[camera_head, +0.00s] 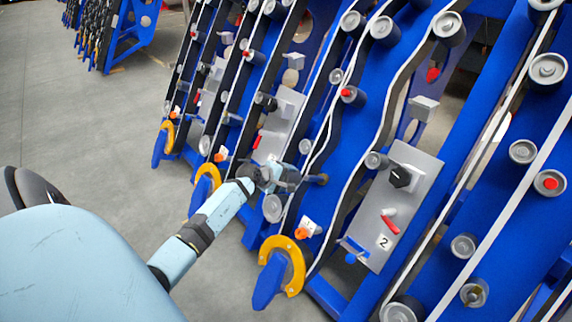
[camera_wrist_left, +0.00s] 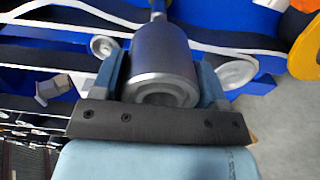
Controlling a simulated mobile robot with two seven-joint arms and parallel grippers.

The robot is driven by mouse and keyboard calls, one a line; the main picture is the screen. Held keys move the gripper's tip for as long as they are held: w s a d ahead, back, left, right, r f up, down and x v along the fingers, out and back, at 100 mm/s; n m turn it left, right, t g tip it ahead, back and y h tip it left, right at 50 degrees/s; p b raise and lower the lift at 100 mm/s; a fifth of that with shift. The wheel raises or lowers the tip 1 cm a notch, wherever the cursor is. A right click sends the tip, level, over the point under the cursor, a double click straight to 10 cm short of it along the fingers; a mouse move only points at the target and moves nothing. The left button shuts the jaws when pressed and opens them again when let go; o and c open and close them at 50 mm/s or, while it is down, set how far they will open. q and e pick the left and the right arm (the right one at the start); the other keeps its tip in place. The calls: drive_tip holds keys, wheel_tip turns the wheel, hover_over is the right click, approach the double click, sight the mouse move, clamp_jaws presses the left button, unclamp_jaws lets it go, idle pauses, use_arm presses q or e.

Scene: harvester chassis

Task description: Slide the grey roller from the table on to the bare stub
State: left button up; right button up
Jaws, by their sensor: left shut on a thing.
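My left gripper (camera_head: 280,177) is at the blue chassis plate, left of the middle in the head view. It is shut on the grey roller (camera_wrist_left: 162,58), a dark grey cylinder with a light ringed end, held between the two fingers in the left wrist view. In the head view the roller is mostly hidden by the gripper. A bare stub (camera_head: 318,179), a short brownish peg, sticks out just right of the gripper. A thin shaft (camera_wrist_left: 158,10) shows beyond the roller's far end; I cannot tell whether they touch. My right gripper and the table are out of view.
Blue plates with mounted rollers, white-edged belts and yellow arcs (camera_head: 294,266) stand close around the gripper. A grey panel (camera_head: 400,205) with a black knob and red handle is to the right. Open grey floor (camera_head: 90,130) lies at the left.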

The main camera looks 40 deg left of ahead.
sight(296, 177)
use_arm(q)
drive_tip(key=shift+r, duration=0.15)
drive_tip(key=shift+w+f, duration=0.15)
drive_tip(key=shift+f, duration=0.05)
drive_tip(key=shift+b+x, duration=1.65)
drive_tip(key=shift+x, duration=0.2)
drive_tip(key=shift+w+d+f, duration=0.1)
drive_tip(key=shift+w+f, duration=0.1)
drive_tip(key=shift+w, duration=0.25)
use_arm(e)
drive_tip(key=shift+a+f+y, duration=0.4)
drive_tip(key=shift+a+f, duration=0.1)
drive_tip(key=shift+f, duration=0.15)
use_arm(q)
drive_tip(key=shift+b, duration=0.3)
